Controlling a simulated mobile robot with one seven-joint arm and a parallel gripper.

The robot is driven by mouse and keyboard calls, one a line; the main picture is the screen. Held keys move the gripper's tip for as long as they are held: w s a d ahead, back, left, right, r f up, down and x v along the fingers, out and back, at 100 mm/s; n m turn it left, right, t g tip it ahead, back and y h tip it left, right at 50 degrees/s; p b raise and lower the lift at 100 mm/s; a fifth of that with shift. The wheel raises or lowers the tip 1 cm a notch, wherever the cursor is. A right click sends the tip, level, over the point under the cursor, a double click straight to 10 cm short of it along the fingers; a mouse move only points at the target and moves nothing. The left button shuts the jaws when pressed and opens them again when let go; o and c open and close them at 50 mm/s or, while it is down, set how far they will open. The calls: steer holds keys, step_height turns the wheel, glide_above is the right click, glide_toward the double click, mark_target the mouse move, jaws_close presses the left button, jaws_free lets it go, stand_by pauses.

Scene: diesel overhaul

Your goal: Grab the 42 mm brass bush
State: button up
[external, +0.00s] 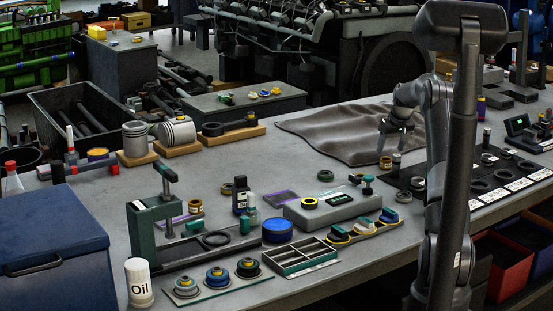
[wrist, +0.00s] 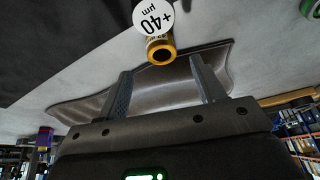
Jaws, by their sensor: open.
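A brass bush (external: 385,163) stands on the bench by the edge of the grey cloth, below my gripper (external: 395,130). In the wrist view a brass bush (wrist: 161,50) shows its open bore beyond the fingertips, roughly midway between the two fingers. No 42 mm marking is readable. My gripper (wrist: 160,75) is open and empty, apart from the bush. Another brass-coloured bush (external: 195,207) stands farther left on the bench.
The crumpled grey cloth (external: 325,130) lies behind. A dark mat with rings and white labels (external: 480,190) is at right. A ring (external: 326,176) lies to the left.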

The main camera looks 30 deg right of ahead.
mark_target(386, 159)
steer(key=x, duration=0.5)
steer(key=shift+a, duration=0.15)
steer(key=shift+r, duration=0.1)
steer(key=c, duration=1.2)
